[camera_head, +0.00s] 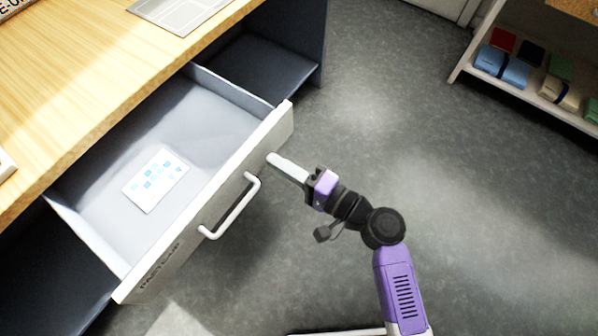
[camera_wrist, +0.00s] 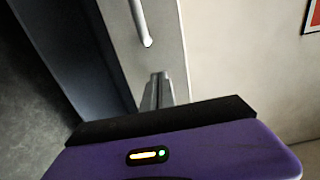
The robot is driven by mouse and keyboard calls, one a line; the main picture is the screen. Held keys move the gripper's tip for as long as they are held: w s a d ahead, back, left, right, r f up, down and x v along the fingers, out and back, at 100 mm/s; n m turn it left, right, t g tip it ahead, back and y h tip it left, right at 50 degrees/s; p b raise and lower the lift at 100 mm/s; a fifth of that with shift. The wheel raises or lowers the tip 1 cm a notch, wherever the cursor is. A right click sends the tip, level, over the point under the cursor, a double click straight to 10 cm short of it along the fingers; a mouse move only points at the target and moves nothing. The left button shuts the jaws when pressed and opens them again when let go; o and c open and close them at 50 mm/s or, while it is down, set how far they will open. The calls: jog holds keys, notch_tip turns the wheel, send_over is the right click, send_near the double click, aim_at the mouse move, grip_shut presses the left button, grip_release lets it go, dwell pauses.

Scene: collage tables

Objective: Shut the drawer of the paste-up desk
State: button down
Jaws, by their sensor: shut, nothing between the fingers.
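The drawer (camera_head: 205,215) of the wooden-topped paste-up desk (camera_head: 95,75) stands pulled out in the head view. A white sheet with small blue marks (camera_head: 155,180) lies inside it. The drawer's front carries a white bar handle (camera_head: 232,210), which also shows in the wrist view (camera_wrist: 140,22). My gripper (camera_head: 270,158) is shut and empty. Its fingertips are at the drawer front, beyond the handle's upper end. I cannot tell whether they touch the front. In the wrist view the shut fingers (camera_wrist: 157,92) point at the front panel, below the handle's end.
Dark open compartments (camera_head: 250,68) flank the drawer under the desk top. A grey printed sheet (camera_head: 180,10) lies on the top. A low shelf (camera_head: 530,92) with boxes and books stands at the upper right. The grey floor (camera_head: 370,110) between is clear.

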aim_at(183, 110)
jog(key=shift+x, duration=0.85)
jog(key=shift+a, duration=0.1)
jog(key=b+x, duration=1)
jog(key=x, duration=1.8)
jog(key=shift+w+f+b, duration=0.1)
jog(key=shift+b, duration=0.3)
jog(key=shift+w+a, duration=0.35)
jog(key=shift+a, duration=0.05)
jog(key=shift+r+b, duration=0.3)
jog(key=shift+r, duration=0.05)
jog(key=shift+a, duration=0.1)
